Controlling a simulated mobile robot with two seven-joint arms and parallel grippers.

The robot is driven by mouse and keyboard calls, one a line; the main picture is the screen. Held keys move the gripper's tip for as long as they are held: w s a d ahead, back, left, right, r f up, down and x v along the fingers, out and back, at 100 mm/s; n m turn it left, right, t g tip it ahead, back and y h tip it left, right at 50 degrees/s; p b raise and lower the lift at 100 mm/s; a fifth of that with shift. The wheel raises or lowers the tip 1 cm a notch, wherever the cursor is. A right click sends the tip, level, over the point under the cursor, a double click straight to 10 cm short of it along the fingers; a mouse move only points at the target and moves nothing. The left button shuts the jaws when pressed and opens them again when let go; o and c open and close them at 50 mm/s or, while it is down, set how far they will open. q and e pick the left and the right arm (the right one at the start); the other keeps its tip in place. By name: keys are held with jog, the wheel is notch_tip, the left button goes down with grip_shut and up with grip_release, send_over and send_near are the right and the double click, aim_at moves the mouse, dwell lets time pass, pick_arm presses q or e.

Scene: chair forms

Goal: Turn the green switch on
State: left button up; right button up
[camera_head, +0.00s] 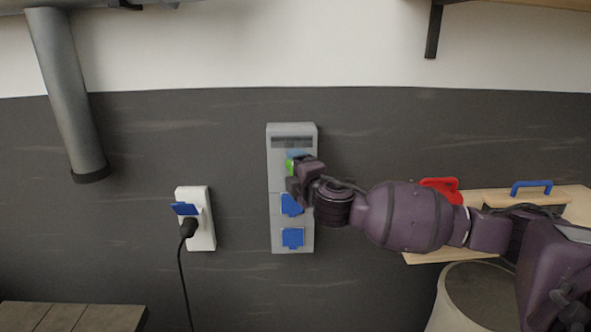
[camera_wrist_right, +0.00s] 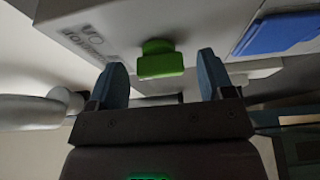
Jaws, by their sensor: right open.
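The green switch (camera_wrist_right: 160,60) is on a grey wall box (camera_head: 304,238). In the head view a small part of the switch (camera_head: 289,166) shows left of my right gripper (camera_head: 295,178), which hides the rest. In the right wrist view my right gripper (camera_wrist_right: 165,88) is open, with one blue fingertip on each side of the switch and gaps between them. Whether a finger touches the switch cannot be told. My left gripper is not in view.
Blue socket covers (camera_head: 292,237) are on the lower part of the box. A white socket (camera_head: 202,235) with a black plug (camera_head: 189,228) and cable is to the left. A wooden shelf (camera_head: 430,257) with red (camera_head: 440,187) and blue (camera_head: 532,186) handles is at right.

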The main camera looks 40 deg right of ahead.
jog(key=c, duration=0.9)
jog(key=shift+f, duration=0.1)
